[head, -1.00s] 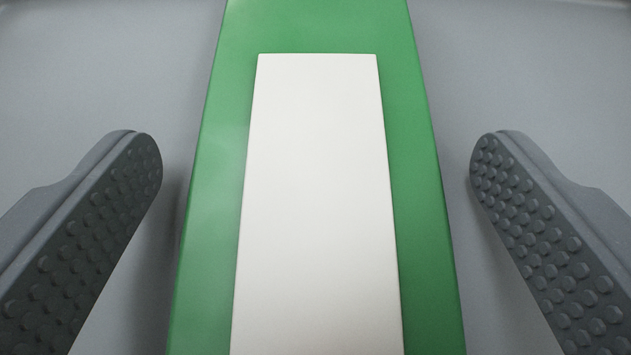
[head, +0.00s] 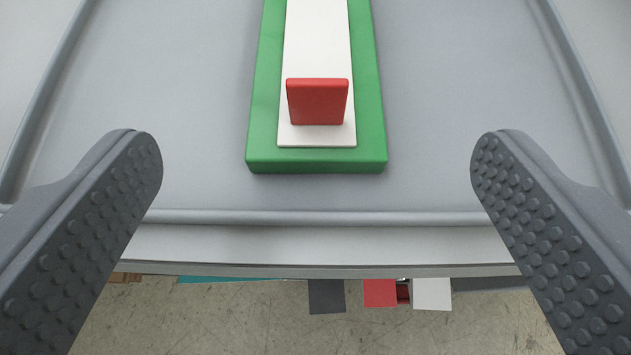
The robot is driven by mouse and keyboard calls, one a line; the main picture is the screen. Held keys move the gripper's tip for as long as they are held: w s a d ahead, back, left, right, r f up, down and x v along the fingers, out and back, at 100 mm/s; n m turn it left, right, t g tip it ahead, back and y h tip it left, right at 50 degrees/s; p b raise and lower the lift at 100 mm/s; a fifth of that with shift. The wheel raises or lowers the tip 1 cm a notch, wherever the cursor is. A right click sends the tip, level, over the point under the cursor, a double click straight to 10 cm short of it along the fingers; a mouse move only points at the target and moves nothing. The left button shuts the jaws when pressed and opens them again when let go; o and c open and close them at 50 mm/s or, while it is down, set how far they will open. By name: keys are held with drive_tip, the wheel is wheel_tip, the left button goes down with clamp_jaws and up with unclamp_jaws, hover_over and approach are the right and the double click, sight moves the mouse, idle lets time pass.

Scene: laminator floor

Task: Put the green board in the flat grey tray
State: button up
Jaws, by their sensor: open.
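The green board (head: 264,120) lies flat in the flat grey tray (head: 190,120), inside its raised rim. A white strip (head: 315,50) lies on top of the board, and a red block (head: 318,102) stands near the strip's near end. The board's far end is cut off by the top of the picture. My gripper (head: 316,160) is open and empty. Its two studded fingers are wide apart to the left and right of the board, touching neither it nor the block.
The tray's near rim runs just inside the edge of a pale table (head: 330,245). Beyond that edge, lower down, are a dark grey piece (head: 326,297), a red piece (head: 380,293), a white piece (head: 432,294) and a teal strip (head: 230,280) above a concrete floor (head: 220,325).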

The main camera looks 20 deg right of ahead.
drive_tip(key=a+r+n+t+y, duration=0.1)
drive_tip(key=a+r, duration=0.3)
drive_tip(key=r, duration=0.6)
drive_tip(key=a+r+t, duration=0.1)
drive_tip(key=a+r, duration=0.3)
drive_tip(key=r, duration=0.5)
drive_tip(key=s+a+r+n+y, duration=0.1)
drive_tip(key=s+a+r, duration=0.4)
drive_tip(key=r, duration=0.5)
drive_tip(key=s+a+r+n+t+y, duration=0.1)
drive_tip(key=s+a+r, duration=0.3)
drive_tip(key=s+r, duration=0.3)
wheel_tip(320, 180, up, 3)
drive_tip(key=shift+a+f+t, duration=0.1)
drive_tip(key=shift+a+t, duration=0.2)
drive_tip(key=shift+a, duration=0.05)
drive_tip(key=shift+s, duration=0.1)
